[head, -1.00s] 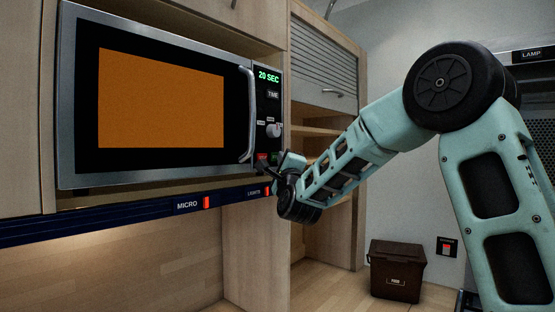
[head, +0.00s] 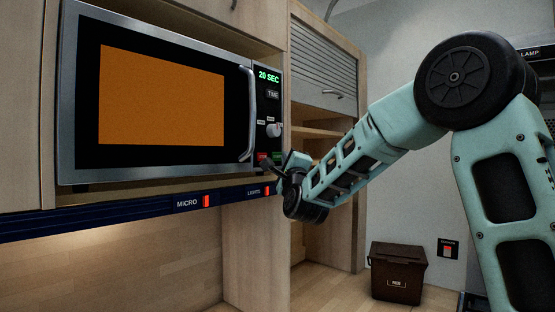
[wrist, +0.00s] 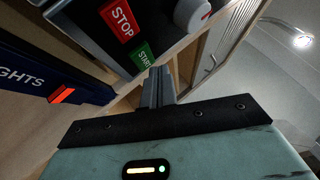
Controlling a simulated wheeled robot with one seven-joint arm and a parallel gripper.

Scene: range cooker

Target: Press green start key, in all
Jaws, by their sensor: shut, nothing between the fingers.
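The green START key (wrist: 143,56) sits below the red STOP key (wrist: 121,19) on the microwave panel in the wrist view. In the head view the green key (head: 279,155) shows small beside the red one, just above my gripper. My gripper (wrist: 158,72) is shut and empty, its fingertips just below and right of the green key. I cannot tell whether they touch it. The microwave (head: 160,170) has its door closed, an orange-lit window and a display (head: 268,77) reading 20 SEC.
A grey knob (wrist: 193,14) is above the keys. A dark rail below the microwave carries the MICRO switch (head: 206,202) and the LIGHTS switch (wrist: 62,96), both with red rockers. A brown bin (head: 398,272) stands on the counter, lower right.

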